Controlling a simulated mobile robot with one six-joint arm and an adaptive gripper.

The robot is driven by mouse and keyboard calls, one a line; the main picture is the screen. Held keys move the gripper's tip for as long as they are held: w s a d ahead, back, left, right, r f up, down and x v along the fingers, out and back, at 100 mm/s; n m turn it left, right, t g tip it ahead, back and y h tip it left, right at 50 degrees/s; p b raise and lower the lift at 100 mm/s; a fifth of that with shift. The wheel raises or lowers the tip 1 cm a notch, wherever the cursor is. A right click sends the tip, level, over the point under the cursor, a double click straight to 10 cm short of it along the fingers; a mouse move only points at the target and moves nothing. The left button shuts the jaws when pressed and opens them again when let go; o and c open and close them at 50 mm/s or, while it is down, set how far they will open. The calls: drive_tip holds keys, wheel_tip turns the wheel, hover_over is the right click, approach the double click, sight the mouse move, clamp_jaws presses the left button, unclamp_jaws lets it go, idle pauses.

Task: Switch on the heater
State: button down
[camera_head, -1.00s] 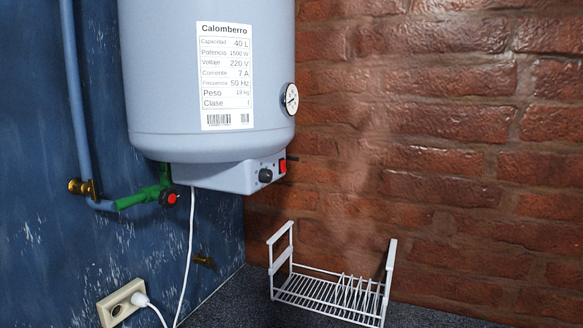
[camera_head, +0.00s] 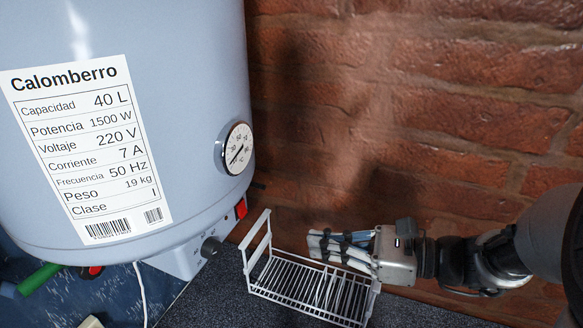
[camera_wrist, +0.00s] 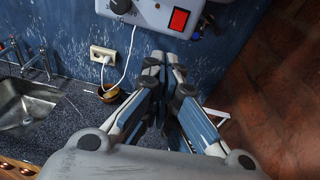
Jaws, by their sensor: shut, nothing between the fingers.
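The heater (camera_head: 185,60) is a pale blue-grey tank with a label and a dial gauge (camera_head: 236,148). Under it, a control box (camera_head: 180,262) has a black knob (camera_head: 211,247) and a red switch (camera_head: 241,208). In the wrist view the red switch (camera_wrist: 179,20) faces me on the white box, with the black knob (camera_wrist: 121,5) to its left. My gripper (camera_head: 315,243) reaches in from the right, above the dish rack and to the right of the switch, apart from it. Its fingers (camera_wrist: 165,62) are shut and empty, below the switch in the wrist view.
A white wire rack (camera_head: 300,290) stands on the dark counter, below my gripper. The brick wall (camera_head: 430,100) is behind. A wall socket (camera_wrist: 104,55) with a plugged white cable and a sink (camera_wrist: 28,103) show in the wrist view.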

drive_tip(key=shift+w+d+r+m+t, duration=0.45)
drive_tip(key=shift+w+d+m, duration=0.1)
drive_tip(key=shift+w, duration=0.15)
drive_tip(key=shift+s+a, duration=0.1)
drive_tip(key=p, duration=0.2)
approach(242, 209)
drive_tip(key=w+a+f, duration=0.2)
drive_tip(key=a+f, duration=0.2)
drive_tip(key=a, duration=0.1)
drive_tip(key=shift+w+a, duration=0.3)
drive_tip(key=shift+a, duration=0.15)
drive_tip(key=shift+a+f+b, duration=0.1)
drive_tip(key=shift+a+b, duration=0.15)
drive_tip(key=shift+b, duration=0.2)
drive_tip(key=shift+w, duration=0.1)
